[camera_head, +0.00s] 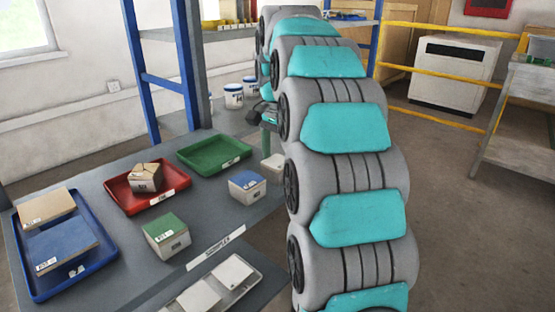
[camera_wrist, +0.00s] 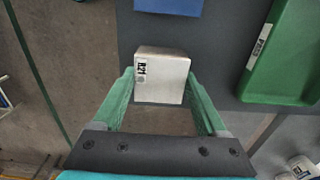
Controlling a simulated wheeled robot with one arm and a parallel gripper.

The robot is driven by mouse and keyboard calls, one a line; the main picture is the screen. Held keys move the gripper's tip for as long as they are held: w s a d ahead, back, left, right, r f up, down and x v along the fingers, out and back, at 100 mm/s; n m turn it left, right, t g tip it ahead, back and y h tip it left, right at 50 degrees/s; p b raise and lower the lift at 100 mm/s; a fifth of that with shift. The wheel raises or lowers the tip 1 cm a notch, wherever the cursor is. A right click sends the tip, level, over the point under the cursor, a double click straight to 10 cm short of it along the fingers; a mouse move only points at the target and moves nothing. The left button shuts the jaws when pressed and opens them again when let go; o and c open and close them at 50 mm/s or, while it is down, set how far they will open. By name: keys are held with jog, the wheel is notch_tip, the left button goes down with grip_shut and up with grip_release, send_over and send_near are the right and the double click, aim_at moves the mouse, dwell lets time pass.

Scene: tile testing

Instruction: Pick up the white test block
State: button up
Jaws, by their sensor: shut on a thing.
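The white test block (camera_wrist: 162,78), with a small black-and-white label, sits between the two green fingers of my gripper (camera_wrist: 160,88) in the wrist view. The fingers are shut on its sides. In the head view the white block (camera_head: 272,168) is at the table's right edge, beside the green tray. My gripper (camera_head: 267,143) comes down on it from behind, partly hidden by my arm. I cannot tell whether the block still touches the table.
A blue-topped block (camera_head: 247,186) stands close by. The green tray (camera_head: 214,153) is empty. A red tray (camera_head: 147,188) holds a brown piece, and a blue tray (camera_head: 57,245) holds two tiles. A green-topped block (camera_head: 167,236) and a samples tray (camera_head: 222,284) are nearer.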

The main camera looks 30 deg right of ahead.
jog(key=c, duration=0.5)
jog(key=shift+r+p, duration=1)
jog(key=shift+r, duration=2.55)
